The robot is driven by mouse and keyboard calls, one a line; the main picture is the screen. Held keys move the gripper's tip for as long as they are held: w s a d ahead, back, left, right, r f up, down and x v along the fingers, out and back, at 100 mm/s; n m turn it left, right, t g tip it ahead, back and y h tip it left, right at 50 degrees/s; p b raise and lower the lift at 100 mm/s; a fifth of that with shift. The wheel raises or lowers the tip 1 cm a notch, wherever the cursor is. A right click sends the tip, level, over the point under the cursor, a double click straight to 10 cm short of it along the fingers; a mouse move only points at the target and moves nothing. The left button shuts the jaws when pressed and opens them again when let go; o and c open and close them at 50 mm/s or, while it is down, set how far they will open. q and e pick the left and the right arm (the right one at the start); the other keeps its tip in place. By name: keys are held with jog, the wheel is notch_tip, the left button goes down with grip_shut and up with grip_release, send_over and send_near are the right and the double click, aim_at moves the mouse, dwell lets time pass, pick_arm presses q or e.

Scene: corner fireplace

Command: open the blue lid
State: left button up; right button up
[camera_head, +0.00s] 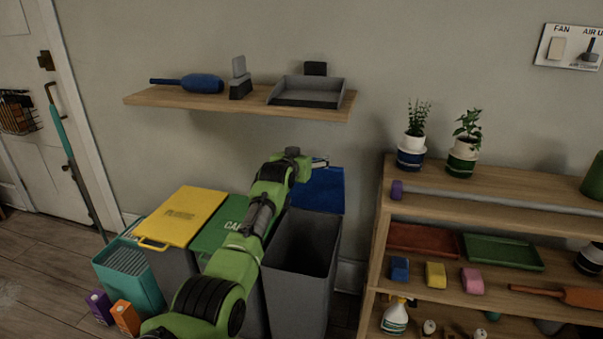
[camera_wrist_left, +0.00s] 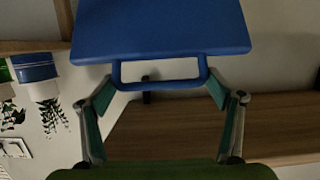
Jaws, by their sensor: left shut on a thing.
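The blue lid (camera_head: 322,189) is raised on the right-hand grey bin (camera_head: 298,270), tilted up near the wall. The bin's dark inside shows. My left arm reaches up across the bins, and my left gripper (camera_head: 309,163) is at the lid's upper edge, partly hidden by my arm. In the left wrist view, the blue lid (camera_wrist_left: 160,30) and its loop handle (camera_wrist_left: 160,84) are close up. My left gripper (camera_wrist_left: 162,88) is shut on the handle, with a finger at each side of it. My right gripper is not in view.
The yellow lid (camera_head: 182,214) and green lid (camera_head: 222,228) are down, to the left. A wall shelf (camera_head: 180,99) with a dustpan (camera_head: 308,92) is above my gripper. A wooden shelf unit (camera_head: 500,204) with plants stands at right.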

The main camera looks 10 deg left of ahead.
pick_arm(q)
jog(key=shift+w+r, duration=0.7)
jog(key=shift+w, duration=0.35)
jog(key=o, duration=1.6)
jog(key=shift+f, duration=0.1)
jog(key=shift+s, duration=0.1)
jog(key=shift+v, duration=5.95)
jog(key=shift+d, duration=0.1)
